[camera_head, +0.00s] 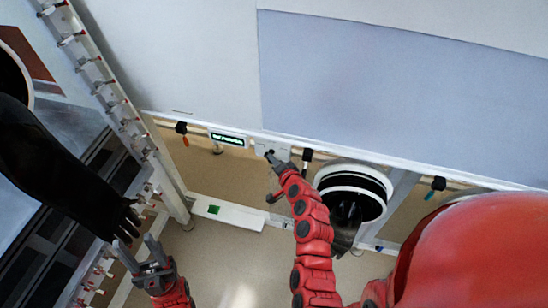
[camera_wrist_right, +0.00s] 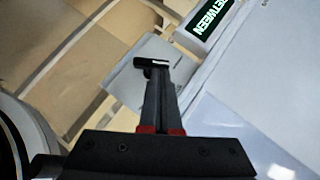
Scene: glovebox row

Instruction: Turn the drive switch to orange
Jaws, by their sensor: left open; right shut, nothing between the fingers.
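A pale grey switch box (camera_head: 272,148) sits on the ledge below the large panel, and my right gripper (camera_head: 277,162) is at it. In the right wrist view the grey plate (camera_wrist_right: 135,88) carries a black bar-shaped handle (camera_wrist_right: 151,63). My right gripper (camera_wrist_right: 160,80) is shut, with its fingertips at the handle; I cannot tell whether they touch. A display (camera_wrist_right: 212,22) beside the box reads "BETWEEN"; it also shows in the head view (camera_head: 228,138). No orange marking is visible on the box. My left gripper (camera_head: 150,262) is open and empty at lower left.
A black fitting with an orange end (camera_head: 184,138) hangs left of the display; one with a teal end (camera_head: 436,187) hangs far right. A round black glove port (camera_head: 352,190) is right of my right arm. A black glove (camera_head: 115,215) extends near my left gripper.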

